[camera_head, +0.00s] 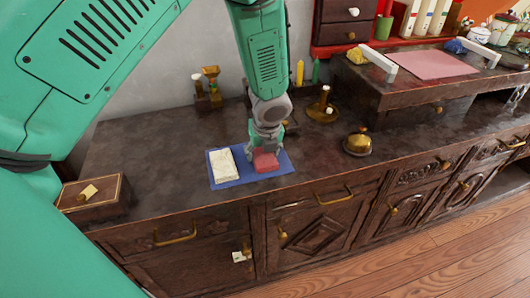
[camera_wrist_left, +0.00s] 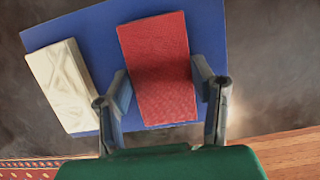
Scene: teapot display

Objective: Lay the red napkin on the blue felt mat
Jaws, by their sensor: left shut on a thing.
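The red napkin (camera_head: 265,162) is a folded block at the right part of the blue felt mat (camera_head: 228,183) on the dark counter. It also shows in the left wrist view (camera_wrist_left: 157,65), over the blue mat (camera_wrist_left: 90,30). My left gripper (camera_head: 262,150) comes down from above and is shut on the napkin, with one finger on each side in the wrist view (camera_wrist_left: 165,88). I cannot tell whether the napkin touches the mat or is just above it. My right gripper is not in view.
A cream folded cloth (camera_head: 223,166) lies on the mat's left part. A wooden box (camera_head: 92,197) stands at the counter's left end. A brass bell-like object (camera_head: 358,144) and a candle holder (camera_head: 323,109) stand to the right. The counter left of the mat is clear.

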